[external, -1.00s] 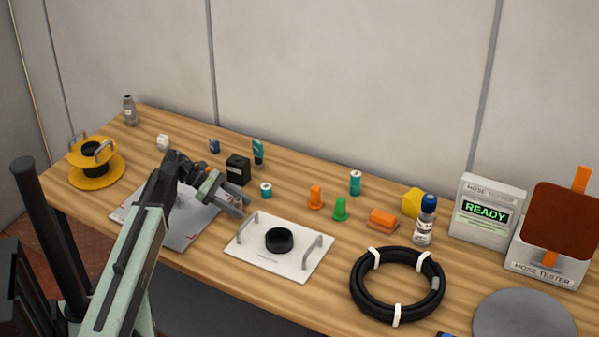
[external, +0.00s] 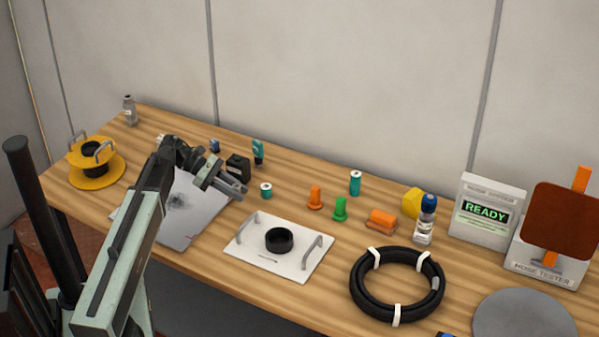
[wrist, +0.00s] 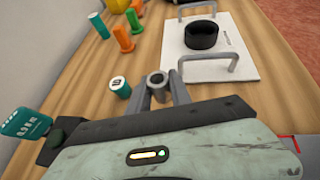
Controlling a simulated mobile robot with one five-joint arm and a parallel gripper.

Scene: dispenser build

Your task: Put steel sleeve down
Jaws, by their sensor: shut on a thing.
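The steel sleeve (wrist: 157,78) is a small grey hollow cylinder between my fingertips in the wrist view, its open end showing. My gripper (wrist: 158,92) is shut on it. In the external view my gripper (external: 237,188) is above the table, between the grey-white board and the small teal cylinder (external: 266,190). The sleeve is hard to make out there. The teal cylinder also shows in the wrist view (wrist: 120,88), just left of the fingers. I cannot tell how high the sleeve is above the table.
A white plate with handles and a black ring (external: 279,240) lies in front to the right. A black box (external: 238,168) and a teal tool (external: 258,151) stand behind my gripper. Green (external: 340,209) and orange (external: 315,197) pegs stand to the right. Bare wood lies around the teal cylinder.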

